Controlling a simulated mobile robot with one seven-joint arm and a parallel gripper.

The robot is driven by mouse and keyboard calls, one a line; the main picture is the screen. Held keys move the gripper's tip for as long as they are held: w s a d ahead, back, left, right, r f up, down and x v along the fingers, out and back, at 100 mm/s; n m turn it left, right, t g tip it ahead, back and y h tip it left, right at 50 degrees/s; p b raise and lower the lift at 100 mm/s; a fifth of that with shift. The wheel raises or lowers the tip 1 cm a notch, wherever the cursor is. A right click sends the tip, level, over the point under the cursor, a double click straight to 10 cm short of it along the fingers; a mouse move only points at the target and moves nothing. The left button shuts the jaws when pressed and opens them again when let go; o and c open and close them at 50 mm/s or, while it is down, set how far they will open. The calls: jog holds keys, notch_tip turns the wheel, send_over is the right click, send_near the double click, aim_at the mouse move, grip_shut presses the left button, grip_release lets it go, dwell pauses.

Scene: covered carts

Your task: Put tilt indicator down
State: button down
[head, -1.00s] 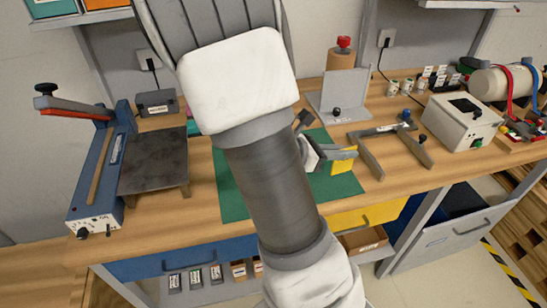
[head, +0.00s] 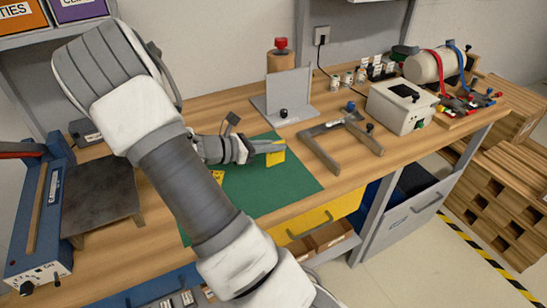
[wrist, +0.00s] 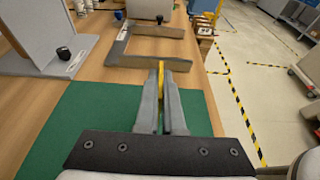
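A small yellow piece (head: 275,157), which I take to be the tilt indicator, is at my gripper's fingertips, over the right part of the green mat (head: 290,180). My gripper (head: 270,147) reaches over the mat from the left, pointing right. In the wrist view, the yellow piece (wrist: 161,75) shows as a thin upright strip between the two grey fingers (wrist: 161,108), which are closed on it. I cannot tell whether its lower edge touches the mat. Another bit of yellow (head: 217,176) shows beside my forearm, mostly hidden.
A grey angle plate (head: 288,95) and a grey U-shaped frame (head: 320,150) stand behind and right of the mat. A white box (head: 402,105) is farther right. A blue machine with a dark plate (head: 100,195) is at left. The mat's front right is clear.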

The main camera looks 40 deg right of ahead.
jog(key=shift+w+f, duration=0.15)
jog(key=shift+f, duration=0.9)
jog(key=shift+w+f, duration=0.1)
jog(key=shift+f, duration=0.95)
jog(key=shift+b, duration=0.3)
jog(key=shift+f, duration=0.15)
jog(key=c, duration=1)
grip_release()
jog(key=shift+c, duration=0.2)
